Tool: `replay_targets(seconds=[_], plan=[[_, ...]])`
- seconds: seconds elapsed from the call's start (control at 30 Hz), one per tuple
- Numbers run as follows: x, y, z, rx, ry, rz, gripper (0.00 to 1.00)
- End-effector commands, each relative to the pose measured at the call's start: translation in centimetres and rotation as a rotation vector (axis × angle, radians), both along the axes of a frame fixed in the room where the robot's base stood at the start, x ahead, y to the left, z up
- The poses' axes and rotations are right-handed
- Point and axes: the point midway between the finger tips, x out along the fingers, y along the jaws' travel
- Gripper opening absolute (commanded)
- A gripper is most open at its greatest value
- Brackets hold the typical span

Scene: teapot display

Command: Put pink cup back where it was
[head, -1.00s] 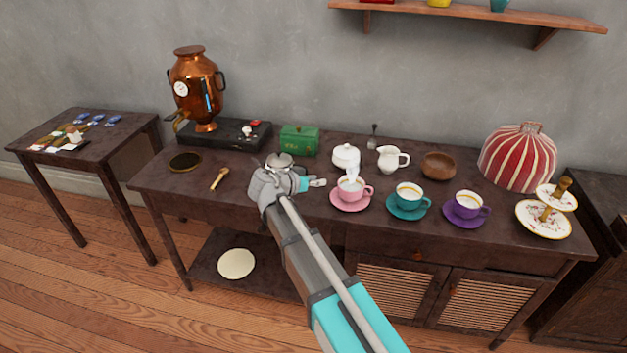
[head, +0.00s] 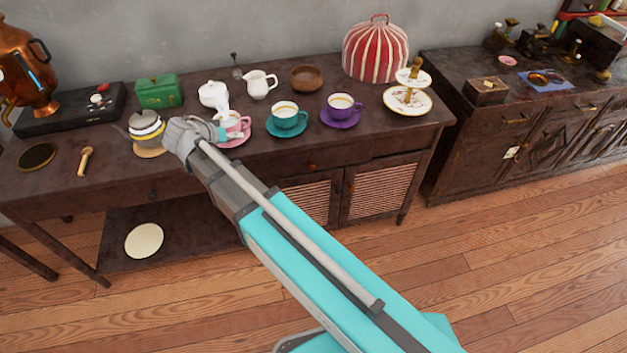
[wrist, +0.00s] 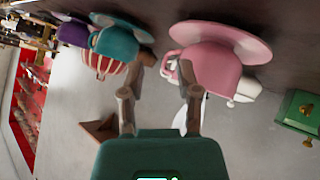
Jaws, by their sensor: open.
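The pink cup (head: 232,121) stands upright on a pink saucer (head: 240,141) on the dark table. Its handle is on the right in the head view. In the wrist view, which looks tilted over, the cup (wrist: 217,70) and saucer (wrist: 232,37) are at upper right. My gripper (head: 229,134) is open in front of the cup in the head view and hides part of it and the saucer. In the wrist view, my gripper's (wrist: 163,66) fingers are apart, with the cup's handle close to the right fingertip. Contact cannot be told.
A teal cup (head: 287,115) and a purple cup (head: 341,102) stand to the right on saucers. A teapot (head: 146,126) stands close left of my gripper. A white sugar bowl (head: 212,95) and creamer (head: 259,85) are behind. The table's front strip is mostly clear.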

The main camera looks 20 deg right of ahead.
Motion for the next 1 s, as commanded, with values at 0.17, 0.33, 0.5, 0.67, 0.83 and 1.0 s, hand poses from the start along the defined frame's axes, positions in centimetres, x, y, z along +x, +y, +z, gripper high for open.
replay_targets(seconds=[0.17, 0.33, 0.5, 0.67, 0.83, 1.0], plan=[[-2.8, -6.1, -2.2, 0.061, 0.192, -0.001, 0.43], [-5.8, -10.7, -4.1, 0.144, 0.363, 0.032, 0.43], [-9.1, -14.3, -5.5, 0.250, 0.506, 0.091, 0.43], [-12.3, -16.9, -6.4, 0.364, 0.611, 0.170, 0.43], [-15.1, -18.5, -6.9, 0.475, 0.678, 0.263, 0.43], [-16.5, -19.2, -7.0, 0.540, 0.704, 0.327, 0.43]])
